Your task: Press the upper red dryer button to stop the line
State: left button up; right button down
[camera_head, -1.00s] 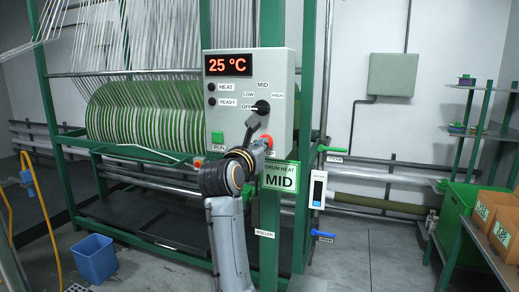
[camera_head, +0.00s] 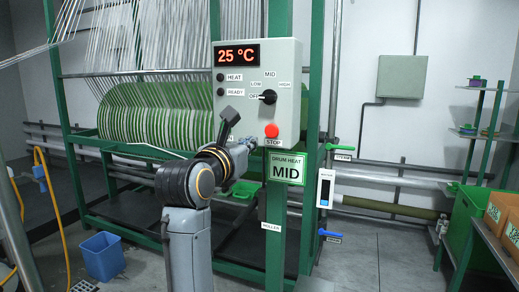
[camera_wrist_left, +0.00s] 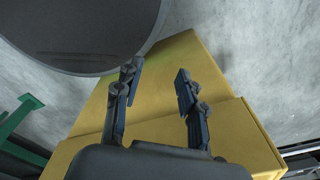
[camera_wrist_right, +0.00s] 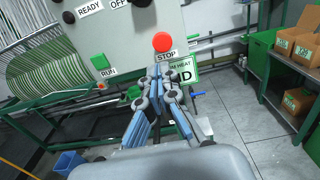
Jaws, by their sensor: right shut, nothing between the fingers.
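The red button (camera_head: 271,130) with a STOP label sits low on the right of the pale control box (camera_head: 285,70). It is uncovered, and it also shows in the right wrist view (camera_wrist_right: 162,42). My right gripper (camera_wrist_right: 158,75) is shut and empty; in that view its tips appear just below the STOP label. In the head view the gripper (camera_head: 243,148) is left of and below the button, with a visible gap in the picture. My left gripper (camera_wrist_left: 157,74) is open and empty in the left wrist view, over a yellow surface.
The display reads 25 °C. A green RUN button (camera_wrist_right: 100,62) is left of STOP. A dark selector knob (camera_head: 268,97) sits above it. The green MID sign (camera_head: 286,167) hangs below. A green post (camera_head: 274,225) stands under the box; grey floor is open to the right.

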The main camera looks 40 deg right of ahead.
pick_arm(q)
jog(key=shift+w+d+f, duration=0.25)
jog(key=shift+w+f, duration=0.15)
jog(key=shift+w, duration=0.1)
pick_arm(e)
jog(key=shift+v, duration=0.9)
jog(key=shift+s+r, duration=0.1)
jog(key=shift+s, duration=0.15)
